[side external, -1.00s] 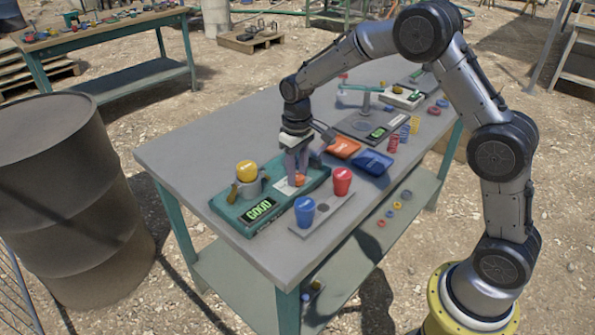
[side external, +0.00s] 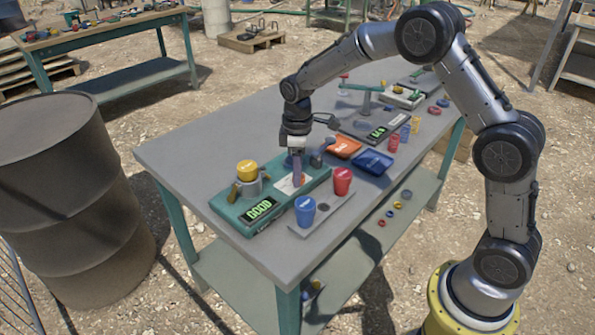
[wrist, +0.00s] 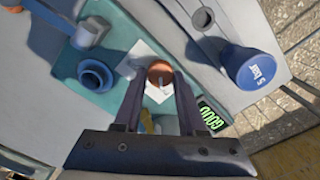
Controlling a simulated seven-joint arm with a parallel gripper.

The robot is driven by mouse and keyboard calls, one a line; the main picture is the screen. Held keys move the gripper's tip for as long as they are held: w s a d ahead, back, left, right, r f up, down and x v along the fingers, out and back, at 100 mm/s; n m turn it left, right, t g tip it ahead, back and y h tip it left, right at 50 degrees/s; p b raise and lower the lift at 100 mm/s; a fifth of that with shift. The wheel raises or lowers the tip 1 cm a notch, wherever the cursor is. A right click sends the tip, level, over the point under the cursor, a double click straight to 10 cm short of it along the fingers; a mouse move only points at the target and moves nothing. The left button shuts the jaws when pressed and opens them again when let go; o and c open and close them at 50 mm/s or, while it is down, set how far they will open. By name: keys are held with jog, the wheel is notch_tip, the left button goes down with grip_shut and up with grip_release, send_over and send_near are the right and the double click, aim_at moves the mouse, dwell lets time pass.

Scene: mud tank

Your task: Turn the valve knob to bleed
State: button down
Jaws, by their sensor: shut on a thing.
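The valve knob is a small orange-brown round piece (wrist: 160,72) with a light mark on its top. It stands on a white plate (wrist: 147,58) on the teal base (side external: 240,216). My gripper (wrist: 159,78) is shut on the knob, one finger on each side. In the side view my gripper (side external: 297,183) points straight down and its fingers mostly hide the knob. The base's display (side external: 260,209) reads GOOD in green. I cannot read the knob's setting or a bleed mark.
A yellow-topped part (side external: 247,170) sits at the base's left end. A blue weight (side external: 305,211) and a red weight (side external: 342,181) stand on a grey strip in front. Orange (side external: 344,147) and blue (side external: 373,162) trays lie to the right. The table's left is clear.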

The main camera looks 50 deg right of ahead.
dwell(0.4)
jog(key=shift+c, duration=2.4)
grip_release()
notch_tip(320, 180, up, 14)
